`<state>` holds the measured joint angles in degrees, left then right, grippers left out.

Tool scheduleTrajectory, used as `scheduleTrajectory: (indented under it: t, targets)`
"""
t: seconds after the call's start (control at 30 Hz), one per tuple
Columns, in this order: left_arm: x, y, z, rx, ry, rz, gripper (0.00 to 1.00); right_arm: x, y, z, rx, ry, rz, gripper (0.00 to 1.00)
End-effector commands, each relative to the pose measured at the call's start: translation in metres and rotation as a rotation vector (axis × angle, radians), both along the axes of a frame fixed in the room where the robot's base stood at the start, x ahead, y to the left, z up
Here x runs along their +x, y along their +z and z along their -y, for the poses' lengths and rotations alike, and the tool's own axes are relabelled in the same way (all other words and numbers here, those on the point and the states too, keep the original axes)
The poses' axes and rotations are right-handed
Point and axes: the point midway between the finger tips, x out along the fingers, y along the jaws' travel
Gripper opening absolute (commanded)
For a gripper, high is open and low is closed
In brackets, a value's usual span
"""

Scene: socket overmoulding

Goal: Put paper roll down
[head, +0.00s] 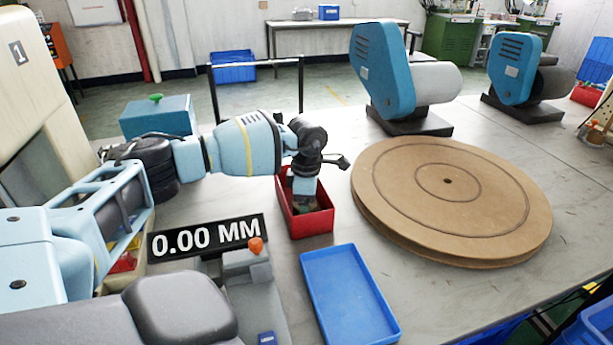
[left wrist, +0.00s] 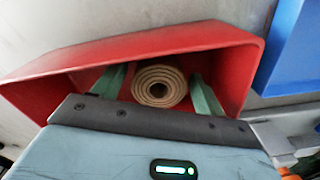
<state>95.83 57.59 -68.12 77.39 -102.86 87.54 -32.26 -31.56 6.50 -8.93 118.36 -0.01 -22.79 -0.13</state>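The paper roll (left wrist: 159,85), a tan spiral-wound roll, is inside the red box (left wrist: 140,42) with its coiled end facing the left wrist camera. In the left wrist view, the green fingers of my left gripper (left wrist: 159,88) stand on either side of the roll, with narrow gaps showing between them and it. The gripper seems open around the roll. In the head view, my left gripper (head: 305,202) points down into the red box (head: 308,225); the roll is hidden there. My right gripper is not in view.
A blue tray (head: 348,295) lies just right of the red box. A large round wooden board (head: 450,200) lies farther right. A "0.00 MM" display (head: 207,238) and a grey device (head: 247,275) with an orange knob stand at the left. Bare table lies behind the box.

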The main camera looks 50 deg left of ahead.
Motion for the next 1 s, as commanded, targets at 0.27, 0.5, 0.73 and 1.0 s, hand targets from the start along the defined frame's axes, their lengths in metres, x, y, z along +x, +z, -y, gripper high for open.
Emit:
scheduleTrajectory:
  t: [0.27,0.5,0.73,1.0]
  targets:
    - [0.0,0.006,0.0,0.001,0.001,0.002,0.72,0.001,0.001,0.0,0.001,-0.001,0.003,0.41]
    - [0.001,0.045,0.0,0.0,0.0,0.005,0.72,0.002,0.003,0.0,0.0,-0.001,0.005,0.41]
    - [0.001,0.09,0.0,0.0,-0.001,0.004,0.72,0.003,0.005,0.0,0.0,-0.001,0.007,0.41]
    - [0.001,0.12,0.0,0.0,-0.001,0.001,0.72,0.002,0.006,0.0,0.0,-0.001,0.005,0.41]
